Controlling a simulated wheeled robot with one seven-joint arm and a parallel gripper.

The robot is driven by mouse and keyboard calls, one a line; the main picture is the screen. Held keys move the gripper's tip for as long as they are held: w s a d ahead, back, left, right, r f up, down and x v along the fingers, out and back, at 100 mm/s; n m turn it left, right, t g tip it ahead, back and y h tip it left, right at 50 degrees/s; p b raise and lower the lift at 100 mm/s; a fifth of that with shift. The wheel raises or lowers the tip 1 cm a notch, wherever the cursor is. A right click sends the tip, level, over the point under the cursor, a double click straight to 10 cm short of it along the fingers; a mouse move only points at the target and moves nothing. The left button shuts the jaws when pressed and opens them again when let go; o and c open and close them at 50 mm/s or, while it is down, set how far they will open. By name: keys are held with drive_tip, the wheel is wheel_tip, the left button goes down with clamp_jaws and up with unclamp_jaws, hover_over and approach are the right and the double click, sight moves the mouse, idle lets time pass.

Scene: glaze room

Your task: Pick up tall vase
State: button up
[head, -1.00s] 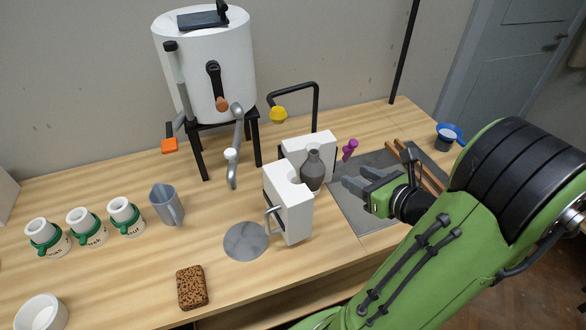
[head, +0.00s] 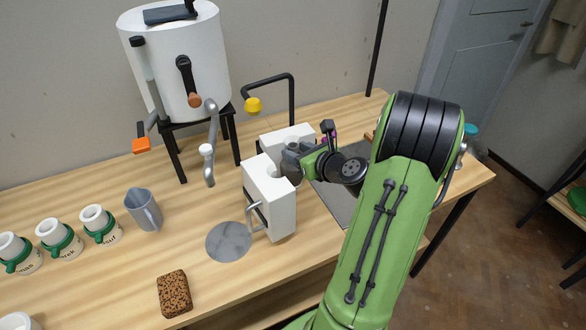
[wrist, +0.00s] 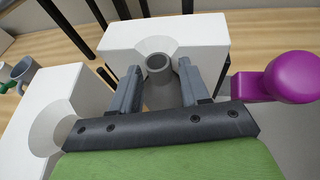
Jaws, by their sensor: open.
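The tall vase (head: 293,175) is dark grey with a narrow neck. It stands between two white plaster mould halves, a front one (head: 269,196) and a back one (head: 285,137). My gripper (head: 291,155) is at the vase's neck, and its fingers and wrist hide much of the vase in the head view. In the wrist view, the vase's round mouth (wrist: 158,64) shows between the two spread fingers of my gripper (wrist: 157,82). The fingers are open, one on each side of the neck, with gaps visible. The back mould half (wrist: 190,30) lies just beyond the fingertips.
A purple knob (wrist: 292,77) stands close to the right finger. A white tank (head: 178,65) on a black stand is behind left. A grey jug (head: 143,209), several white-and-green mugs (head: 100,224), a grey disc (head: 228,241) and a brown speckled block (head: 174,293) occupy the left tabletop.

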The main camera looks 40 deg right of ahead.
drive_tip(key=c, duration=0.6)
drive_tip(key=shift+r, duration=0.2)
